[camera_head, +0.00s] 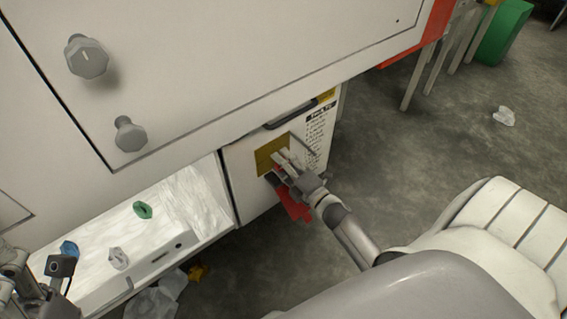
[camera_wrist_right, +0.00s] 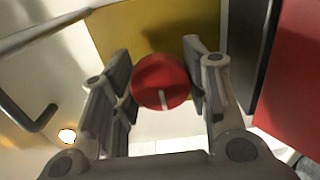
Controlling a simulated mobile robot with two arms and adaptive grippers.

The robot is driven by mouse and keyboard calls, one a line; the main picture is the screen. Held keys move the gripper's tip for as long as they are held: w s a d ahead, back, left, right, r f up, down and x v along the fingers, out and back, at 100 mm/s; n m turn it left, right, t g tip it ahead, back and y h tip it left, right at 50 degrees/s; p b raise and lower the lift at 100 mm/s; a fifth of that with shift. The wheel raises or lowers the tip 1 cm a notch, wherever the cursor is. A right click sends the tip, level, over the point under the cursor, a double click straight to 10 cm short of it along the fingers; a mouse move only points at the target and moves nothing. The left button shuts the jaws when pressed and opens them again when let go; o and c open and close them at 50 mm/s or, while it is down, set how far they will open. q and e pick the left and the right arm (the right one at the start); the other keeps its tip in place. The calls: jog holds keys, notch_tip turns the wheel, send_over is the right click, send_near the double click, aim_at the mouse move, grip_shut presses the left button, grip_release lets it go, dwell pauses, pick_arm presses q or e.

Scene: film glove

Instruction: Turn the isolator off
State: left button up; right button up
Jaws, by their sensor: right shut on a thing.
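The isolator is a round red knob (camera_wrist_right: 161,82) with a white pointer line, on a yellow plate (camera_wrist_right: 150,32) in the right wrist view. The line points down the picture, tilted slightly right. In the head view the yellow plate (camera_head: 266,156) is on the white cabinet's lower front, and my gripper hides the knob. My right gripper (camera_head: 281,164) is at the plate, its two fingers (camera_wrist_right: 160,75) on either side of the knob and shut on it. My left gripper (camera_head: 28,287) shows only partly at the lower left edge; its fingers are unclear.
A red piece (camera_head: 291,204) hangs just below my right gripper; a red panel (camera_wrist_right: 300,85) stands close on the right in the wrist view. A bent handle bar (camera_head: 291,113) is above the plate. Large grey knobs (camera_head: 87,56) stick out upper left. Open floor (camera_head: 400,170) lies right.

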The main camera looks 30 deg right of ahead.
jog(key=o, duration=1)
jog(key=shift+o, duration=0.2)
jog(key=shift+s, duration=0.1)
jog(key=s, duration=1.2)
jog(key=shift+d, duration=0.45)
